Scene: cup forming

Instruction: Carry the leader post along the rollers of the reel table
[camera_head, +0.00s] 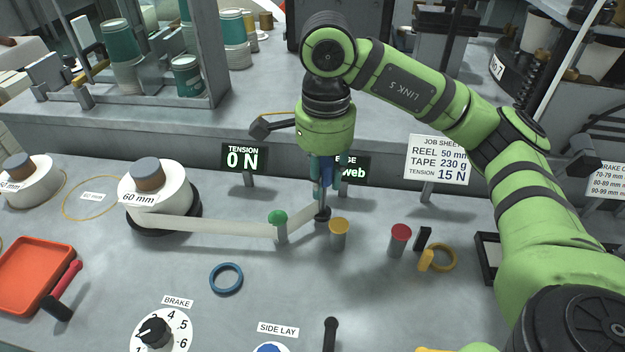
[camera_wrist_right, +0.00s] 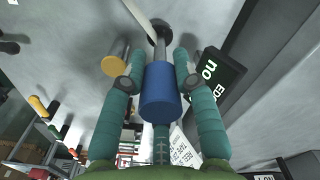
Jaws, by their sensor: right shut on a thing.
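My right gripper (camera_head: 327,186) is shut on the leader post, around its blue grip (camera_wrist_right: 161,92). The post is about upright; its metal stem ends in a dark foot (camera_head: 322,214), behind and left of the yellow-topped roller (camera_head: 338,233). I cannot tell if the foot touches the table. The pale tape (camera_head: 215,226) runs from the 60 mm reel (camera_head: 172,190) to the green-topped roller (camera_head: 279,226), then bends up and right to the post. The red-topped roller (camera_head: 399,241) stands farther right, clear of the tape. My left gripper is not in view.
The tension display (camera_head: 244,158) reads 0 N. An edge display (camera_head: 352,169) is partly hidden behind my gripper. A job sheet sign (camera_head: 437,160) stands behind the red-topped roller. A blue ring (camera_head: 226,278), a brake dial (camera_head: 155,332) and a red tray (camera_head: 35,270) lie in front.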

